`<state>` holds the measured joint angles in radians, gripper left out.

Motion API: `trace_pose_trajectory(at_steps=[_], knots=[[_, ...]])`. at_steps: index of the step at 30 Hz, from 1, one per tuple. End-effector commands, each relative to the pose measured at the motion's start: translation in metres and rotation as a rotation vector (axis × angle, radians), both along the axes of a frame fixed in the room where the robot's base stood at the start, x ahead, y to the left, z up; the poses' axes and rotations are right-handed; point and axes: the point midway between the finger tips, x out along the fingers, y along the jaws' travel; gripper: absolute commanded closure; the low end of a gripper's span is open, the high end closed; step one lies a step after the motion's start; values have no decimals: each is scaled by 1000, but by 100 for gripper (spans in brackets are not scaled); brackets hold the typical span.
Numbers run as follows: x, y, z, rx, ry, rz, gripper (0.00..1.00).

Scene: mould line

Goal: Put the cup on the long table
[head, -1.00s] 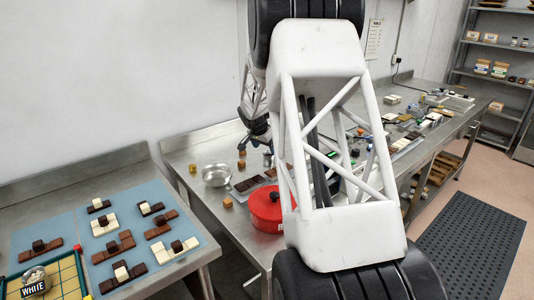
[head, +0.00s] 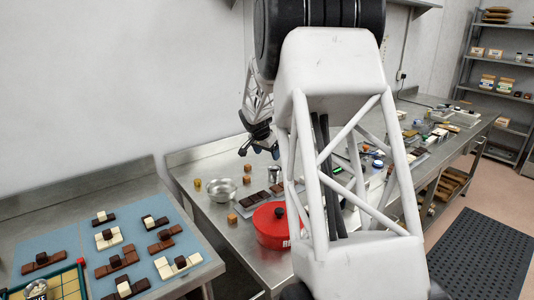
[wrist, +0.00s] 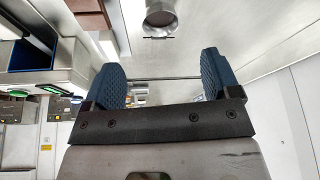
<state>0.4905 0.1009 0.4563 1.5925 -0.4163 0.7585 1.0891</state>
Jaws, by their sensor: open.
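A small metal cup (head: 274,174) stands on the long steel table (head: 207,210), between a brown cube and the dark chocolate pieces. In the wrist view a shiny metal vessel that looks like this cup (wrist: 160,16) shows at the top edge, beyond the fingertips and partly cut off. My gripper (head: 264,150) is above the table, just up and left of the cup in the head view, and apart from it. In the wrist view my gripper (wrist: 161,75) has its two blue fingers wide apart with nothing between them.
A separate table at left holds chocolate pieces on blue mats (head: 70,240). My arm hides part of the long table. Further right the table is cluttered.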

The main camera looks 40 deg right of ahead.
Motion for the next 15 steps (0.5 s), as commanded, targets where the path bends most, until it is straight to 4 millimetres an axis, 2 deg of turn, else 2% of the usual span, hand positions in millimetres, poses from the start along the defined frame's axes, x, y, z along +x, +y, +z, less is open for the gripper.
trace_pose_trajectory(at_steps=[10,15], knots=[[-1,2,1,0,1,4,18],[-7,19,12,3,5,35,18]])
